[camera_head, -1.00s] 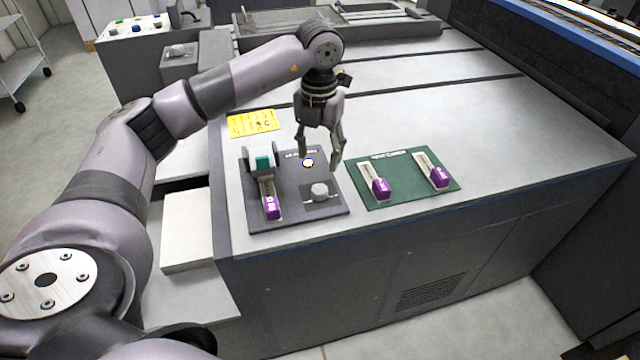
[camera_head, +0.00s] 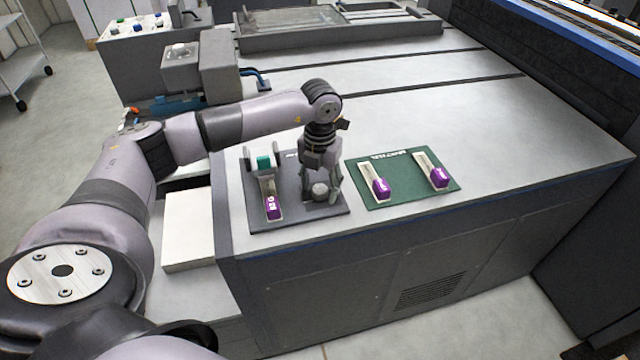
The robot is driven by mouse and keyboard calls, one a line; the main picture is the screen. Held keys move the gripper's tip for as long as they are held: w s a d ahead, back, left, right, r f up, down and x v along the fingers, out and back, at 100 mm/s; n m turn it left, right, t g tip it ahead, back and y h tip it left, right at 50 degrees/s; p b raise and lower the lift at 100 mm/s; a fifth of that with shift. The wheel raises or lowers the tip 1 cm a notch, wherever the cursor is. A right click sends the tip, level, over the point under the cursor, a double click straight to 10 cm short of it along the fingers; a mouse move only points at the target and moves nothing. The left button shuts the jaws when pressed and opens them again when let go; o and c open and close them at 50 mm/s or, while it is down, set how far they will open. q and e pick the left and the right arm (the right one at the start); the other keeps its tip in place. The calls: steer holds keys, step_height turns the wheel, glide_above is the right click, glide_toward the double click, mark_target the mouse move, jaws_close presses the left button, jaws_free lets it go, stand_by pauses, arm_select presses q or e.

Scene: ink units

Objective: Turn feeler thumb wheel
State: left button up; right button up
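A dark grey panel (camera_head: 285,222) lies on the machine's top near its front edge. A small round pale grey knob (camera_head: 320,191), which may be the thumb wheel, stands at its front right. My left gripper (camera_head: 321,196) points down over it. The fingers are apart, one on each side of the knob; contact cannot be made out. At the panel's left are a teal piece (camera_head: 264,163) between dark upright plates and a pale slot with a purple tag (camera_head: 273,207). My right gripper is out of view.
A green panel (camera_head: 405,194) with two purple-tagged sliders (camera_head: 381,187) (camera_head: 438,177) lies just right of the gripper. The pale machine top (camera_head: 480,115) behind is largely clear. A white block (camera_head: 188,228) sits lower left.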

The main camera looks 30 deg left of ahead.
mark_target(320, 188)
arm_select(q)
steer(key=c, duration=1)
steer(key=shift+m+b, duration=0.5)
steer(key=shift+m, duration=0.4)
steer(key=shift+m+b, duration=0.3)
steer(key=shift+m, duration=0.9)
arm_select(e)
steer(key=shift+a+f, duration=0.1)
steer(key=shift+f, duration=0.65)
arm_select(q)
steer(key=o, duration=1.1)
steer(key=shift+o, duration=0.2)
step_height(320, 188, up, 12)
